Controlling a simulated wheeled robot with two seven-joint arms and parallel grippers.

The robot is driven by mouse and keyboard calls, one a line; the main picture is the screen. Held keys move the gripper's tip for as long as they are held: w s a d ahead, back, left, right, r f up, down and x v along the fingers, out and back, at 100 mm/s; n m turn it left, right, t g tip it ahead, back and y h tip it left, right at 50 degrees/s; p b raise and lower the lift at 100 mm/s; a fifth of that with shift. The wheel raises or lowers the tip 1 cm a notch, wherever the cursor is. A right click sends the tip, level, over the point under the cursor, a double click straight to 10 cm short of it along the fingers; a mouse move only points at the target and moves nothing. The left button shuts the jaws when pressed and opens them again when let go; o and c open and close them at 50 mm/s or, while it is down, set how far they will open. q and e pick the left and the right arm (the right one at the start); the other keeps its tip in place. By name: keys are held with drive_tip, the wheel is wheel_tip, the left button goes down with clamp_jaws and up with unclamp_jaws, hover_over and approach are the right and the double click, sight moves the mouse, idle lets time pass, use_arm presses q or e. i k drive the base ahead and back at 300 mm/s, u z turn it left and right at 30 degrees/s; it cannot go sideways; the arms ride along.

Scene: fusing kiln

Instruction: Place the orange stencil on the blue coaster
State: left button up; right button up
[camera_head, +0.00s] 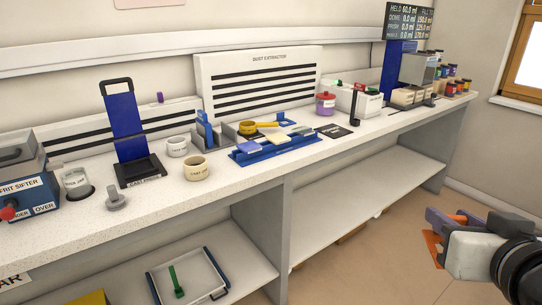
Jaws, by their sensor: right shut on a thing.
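My right gripper (436,226) is at the lower right, out in front of the bench and over the floor. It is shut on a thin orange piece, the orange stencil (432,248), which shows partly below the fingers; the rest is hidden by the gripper. I cannot pick out a blue coaster for sure in this view. My left gripper is not in view.
A long speckled bench (75,232) runs along the wall with a lower shelf (357,210). On it are a blue tray (275,150) with small items, a black square (335,131), cream pots (196,168) and a blue upright stand (124,118). The floor before it is clear.

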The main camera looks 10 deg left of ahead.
sight(249, 146)
drive_tip(key=u, duration=0.85)
drive_tip(key=i, duration=1)
